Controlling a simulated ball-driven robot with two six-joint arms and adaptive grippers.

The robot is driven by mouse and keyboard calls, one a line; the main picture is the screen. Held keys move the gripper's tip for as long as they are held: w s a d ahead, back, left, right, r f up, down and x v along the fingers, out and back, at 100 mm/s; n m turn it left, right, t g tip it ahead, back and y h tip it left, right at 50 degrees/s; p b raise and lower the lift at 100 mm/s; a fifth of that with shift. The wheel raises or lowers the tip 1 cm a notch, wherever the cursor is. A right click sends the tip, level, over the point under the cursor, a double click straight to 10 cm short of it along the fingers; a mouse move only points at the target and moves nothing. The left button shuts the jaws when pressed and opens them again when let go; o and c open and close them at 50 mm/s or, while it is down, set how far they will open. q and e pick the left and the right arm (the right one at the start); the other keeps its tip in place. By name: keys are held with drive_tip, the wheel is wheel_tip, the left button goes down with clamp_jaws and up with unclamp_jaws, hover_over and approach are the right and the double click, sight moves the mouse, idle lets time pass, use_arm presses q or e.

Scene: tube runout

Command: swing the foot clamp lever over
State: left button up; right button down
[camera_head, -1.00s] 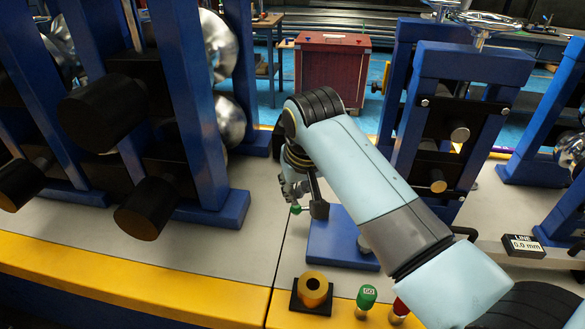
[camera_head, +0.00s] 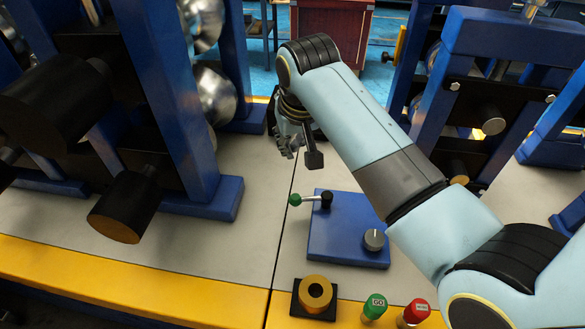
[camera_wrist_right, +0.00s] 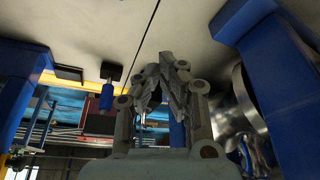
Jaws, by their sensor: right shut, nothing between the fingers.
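The foot clamp lever (camera_head: 309,198) has a green ball knob and a short metal rod. It points left from a black pivot on a blue base plate (camera_head: 335,244) in the head view. My right gripper (camera_head: 289,152) is above and behind the lever, apart from it. Its fingers are shut and empty. The wrist view shows the shut fingers (camera_wrist_right: 174,65) close up, with nothing between them; I cannot make out the lever there. My left gripper is not in view.
Blue roll stands with black rollers (camera_head: 128,208) rise at left, and another blue stand (camera_head: 535,40) at right. A brass ring (camera_head: 316,293), a green GO button (camera_head: 374,306) and a red button (camera_head: 414,312) line the front edge. Bare bench top lies left of the plate.

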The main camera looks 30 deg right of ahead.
sight(310, 201)
drive_tip(key=b+x, duration=0.1)
drive_tip(key=x, duration=0.8)
drive_tip(key=shift+f+b, duration=0.35)
drive_tip(key=shift+b, duration=0.05)
drive_tip(key=s, duration=0.2)
drive_tip(key=s+p, duration=0.1)
drive_tip(key=shift+a+f, duration=0.3)
drive_tip(key=shift+s+f, duration=0.1)
drive_tip(key=shift+s, duration=0.25)
